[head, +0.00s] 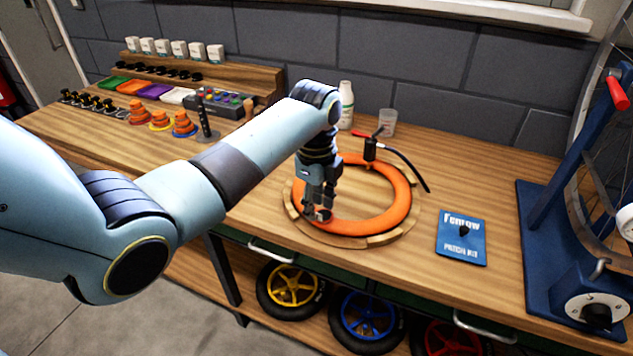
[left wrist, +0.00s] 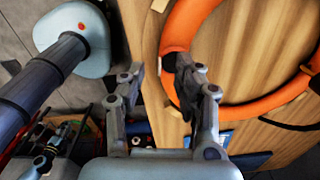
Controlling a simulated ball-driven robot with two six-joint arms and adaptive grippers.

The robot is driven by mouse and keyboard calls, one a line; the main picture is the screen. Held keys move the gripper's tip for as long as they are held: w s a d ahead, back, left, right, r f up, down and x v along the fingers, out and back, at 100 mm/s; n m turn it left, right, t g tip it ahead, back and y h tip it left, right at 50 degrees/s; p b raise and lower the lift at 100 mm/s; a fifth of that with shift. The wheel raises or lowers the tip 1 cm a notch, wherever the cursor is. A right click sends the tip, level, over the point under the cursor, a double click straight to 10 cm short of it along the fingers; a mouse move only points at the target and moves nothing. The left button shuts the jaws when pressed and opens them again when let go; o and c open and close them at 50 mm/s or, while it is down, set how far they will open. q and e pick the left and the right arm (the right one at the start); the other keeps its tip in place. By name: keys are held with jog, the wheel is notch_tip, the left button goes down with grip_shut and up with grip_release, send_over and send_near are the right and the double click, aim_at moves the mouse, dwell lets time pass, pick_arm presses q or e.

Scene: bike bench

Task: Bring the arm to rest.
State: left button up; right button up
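My left gripper (head: 318,212) is low over the near left part of an orange inner tube (head: 402,202) on the bench. In the left wrist view, my left gripper (left wrist: 159,70) has its two fingers apart with nothing held between them. One fingertip is close to the orange tube (left wrist: 178,28); I cannot tell whether it touches. A small reddish patch of surface shows at the fingertips in the head view, partly hidden by them. My right gripper is in neither view.
A segmented wooden ring (head: 372,241) surrounds the tube. A black pump with a red handle (head: 370,150), a white bottle (head: 346,103) and a clear cup (head: 388,122) stand behind. A blue patch kit (head: 461,250) and blue wheel stand (head: 545,250) are at right.

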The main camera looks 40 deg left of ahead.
pick_arm(q)
notch_tip(320, 180, up, 10)
jog(key=s+f+n+b, duration=0.5)
jog(key=s+f, duration=1)
jog(key=f, duration=0.5)
jog(key=s+f+n+b, duration=0.6)
jog(key=s+f, duration=0.9)
jog(key=f, duration=0.4)
jog(key=s+f+n+b, duration=0.5)
jog(key=s+f, duration=0.9)
jog(key=f, duration=0.6)
jog(key=shift+s+f+n+t+y+b, duration=0.3)
jog(key=shift+s+f+n+y+b, duration=0.1)
jog(key=shift+b, duration=0.55)
jog(key=shift+s, duration=0.1)
